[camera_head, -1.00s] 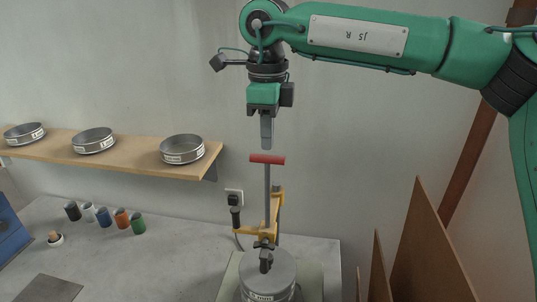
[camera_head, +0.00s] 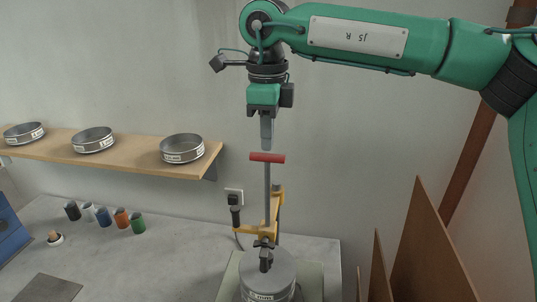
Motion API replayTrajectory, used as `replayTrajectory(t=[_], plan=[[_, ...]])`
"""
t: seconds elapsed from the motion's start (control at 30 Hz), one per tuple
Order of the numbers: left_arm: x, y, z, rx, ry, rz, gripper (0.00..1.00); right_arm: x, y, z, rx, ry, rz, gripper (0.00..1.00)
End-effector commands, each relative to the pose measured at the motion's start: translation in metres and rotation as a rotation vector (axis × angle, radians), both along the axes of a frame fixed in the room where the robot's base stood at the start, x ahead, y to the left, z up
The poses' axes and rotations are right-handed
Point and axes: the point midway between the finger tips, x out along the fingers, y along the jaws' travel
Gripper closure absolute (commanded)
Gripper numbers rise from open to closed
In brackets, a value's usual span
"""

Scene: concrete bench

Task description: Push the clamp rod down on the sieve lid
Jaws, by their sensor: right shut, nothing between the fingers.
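The clamp rod (camera_head: 267,194) stands upright with a red T-handle (camera_head: 267,158) on top. It passes through a yellow clamp bracket (camera_head: 271,228), and its dark lower end is over the grey sieve lid (camera_head: 283,266). I cannot tell whether that end touches the lid. The lid sits on a sieve (camera_head: 267,294) at the bottom of the view. My right gripper (camera_head: 267,147) points down with its fingers shut and empty, just above the red handle. My left gripper is not in view.
A wooden shelf (camera_head: 120,153) with three sieves (camera_head: 182,148) is on the wall at left. Several small coloured jars (camera_head: 121,218) stand on the bench (camera_head: 180,262). Brown boards (camera_head: 428,240) stand upright at right. A power socket with a plug (camera_head: 234,197) is behind the clamp.

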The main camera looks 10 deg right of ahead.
Motion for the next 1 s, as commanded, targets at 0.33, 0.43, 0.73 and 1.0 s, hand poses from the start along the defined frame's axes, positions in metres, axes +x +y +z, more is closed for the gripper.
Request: replayTrajectory(t=[0.33,0.43,0.73,1.0], plan=[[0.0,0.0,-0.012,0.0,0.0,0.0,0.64,0.0,0.0,-0.015,0.0,0.001,0.0,1.0],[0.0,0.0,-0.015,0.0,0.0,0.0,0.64,0.0,0.0,-0.018,-0.001,0.001,0.0,1.0],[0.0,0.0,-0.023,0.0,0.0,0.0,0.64,0.0,0.0,-0.029,-0.001,0.001,0.0,1.0],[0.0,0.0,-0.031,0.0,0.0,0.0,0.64,0.0,0.0,-0.038,-0.001,0.001,0.0,1.0]])
